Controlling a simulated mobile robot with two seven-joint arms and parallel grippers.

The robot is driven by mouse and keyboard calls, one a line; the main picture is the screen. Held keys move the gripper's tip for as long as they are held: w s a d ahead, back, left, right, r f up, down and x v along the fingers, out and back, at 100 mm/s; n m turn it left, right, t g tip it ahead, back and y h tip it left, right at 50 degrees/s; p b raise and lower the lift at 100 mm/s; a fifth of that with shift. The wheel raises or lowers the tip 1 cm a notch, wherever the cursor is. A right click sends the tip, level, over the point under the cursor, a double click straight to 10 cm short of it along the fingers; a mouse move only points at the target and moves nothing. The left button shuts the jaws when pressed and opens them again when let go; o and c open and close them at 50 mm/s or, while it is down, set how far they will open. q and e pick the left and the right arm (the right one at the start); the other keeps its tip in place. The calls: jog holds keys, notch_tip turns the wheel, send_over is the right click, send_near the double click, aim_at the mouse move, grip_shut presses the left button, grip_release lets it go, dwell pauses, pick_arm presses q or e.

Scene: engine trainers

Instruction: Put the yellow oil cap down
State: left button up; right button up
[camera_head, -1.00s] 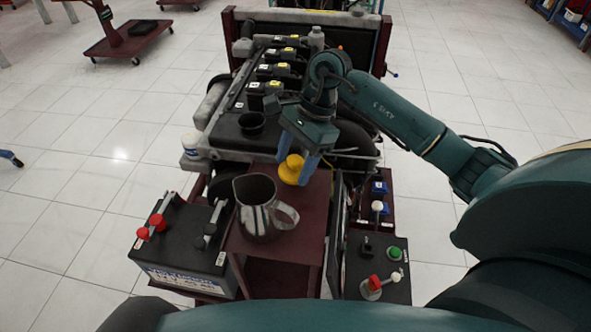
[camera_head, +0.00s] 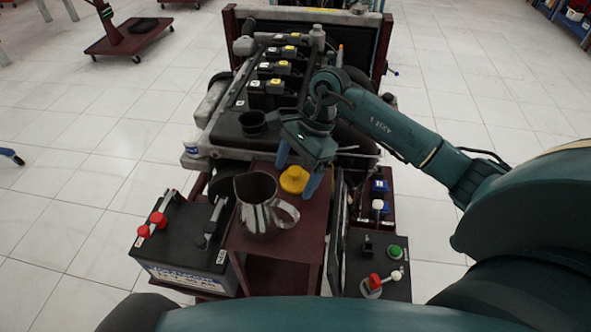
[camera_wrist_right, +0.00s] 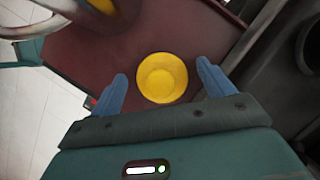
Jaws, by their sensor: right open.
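The yellow oil cap (camera_head: 294,180) rests on the dark red shelf (camera_head: 262,250), just right of and behind the metal jug. In the right wrist view the cap (camera_wrist_right: 162,78) lies between and a little beyond the two blue fingertips, with a gap on each side. My right gripper (camera_head: 298,174) is open around the cap's place and holds nothing; its fingers (camera_wrist_right: 162,85) also show in the right wrist view. My left gripper is not in view.
A metal jug (camera_head: 259,205) stands on the shelf close to the cap. The engine (camera_head: 215,133) with a black oil filler opening (camera_head: 252,121) is behind. A battery (camera_head: 180,243) is at left, and a control box (camera_head: 377,262) with switches at right.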

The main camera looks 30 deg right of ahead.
jog(key=shift+r, duration=0.1)
jog(key=shift+r, duration=0.25)
jog(key=b+v, duration=0.1)
jog(key=v, duration=1)
jog(key=shift+d+r, duration=0.2)
jog(key=shift+r, duration=0.05)
